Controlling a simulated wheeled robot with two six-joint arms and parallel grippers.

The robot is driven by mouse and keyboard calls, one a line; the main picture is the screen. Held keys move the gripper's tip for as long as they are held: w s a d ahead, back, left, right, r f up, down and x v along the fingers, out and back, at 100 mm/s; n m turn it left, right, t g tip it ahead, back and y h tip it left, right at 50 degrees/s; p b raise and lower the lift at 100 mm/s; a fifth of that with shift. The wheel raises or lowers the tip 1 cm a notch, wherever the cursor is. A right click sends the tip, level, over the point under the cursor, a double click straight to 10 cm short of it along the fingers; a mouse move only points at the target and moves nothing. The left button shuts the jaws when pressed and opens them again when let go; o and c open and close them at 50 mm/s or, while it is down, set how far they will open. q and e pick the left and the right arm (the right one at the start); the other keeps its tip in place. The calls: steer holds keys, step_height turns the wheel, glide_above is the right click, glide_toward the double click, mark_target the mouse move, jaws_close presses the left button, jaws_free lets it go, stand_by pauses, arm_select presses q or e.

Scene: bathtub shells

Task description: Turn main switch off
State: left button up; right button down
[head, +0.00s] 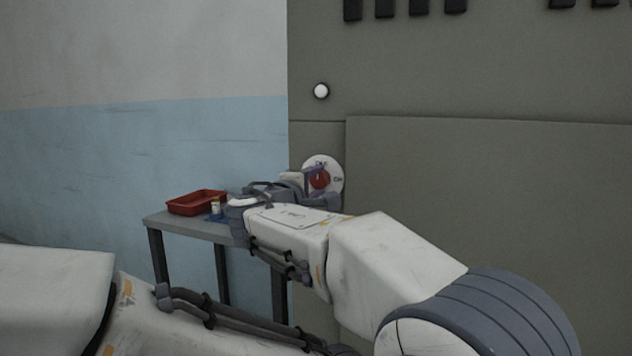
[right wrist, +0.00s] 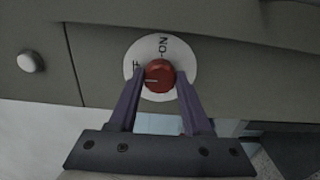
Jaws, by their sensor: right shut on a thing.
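The main switch is a red round knob (head: 320,180) on a white round plate (head: 334,171) on the grey-green cabinet front. In the right wrist view the knob (right wrist: 160,73) carries a pale line pointing left in the picture, close to a partly hidden label ending in F. The ON lettering is at the top of the plate (right wrist: 178,50). My right gripper (head: 317,183) is at the knob, its two fingers (right wrist: 158,80) shut on the knob's sides. My left gripper is not in view.
The cabinet (head: 480,220) fills the right side, with a small white round button (head: 321,91) above the switch. A small table (head: 190,227) with a red tray (head: 196,202) and small items stands left of the cabinet, close behind my right forearm.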

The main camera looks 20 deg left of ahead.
stand_by(0.3)
steer(key=shift+c, duration=1.7)
jaws_free()
steer(key=shift+s+f, duration=0.1)
steer(key=shift+s, duration=0.15)
steer(key=s+b, duration=0.5)
steer(key=s, duration=0.5)
steer(key=shift+a, duration=0.25)
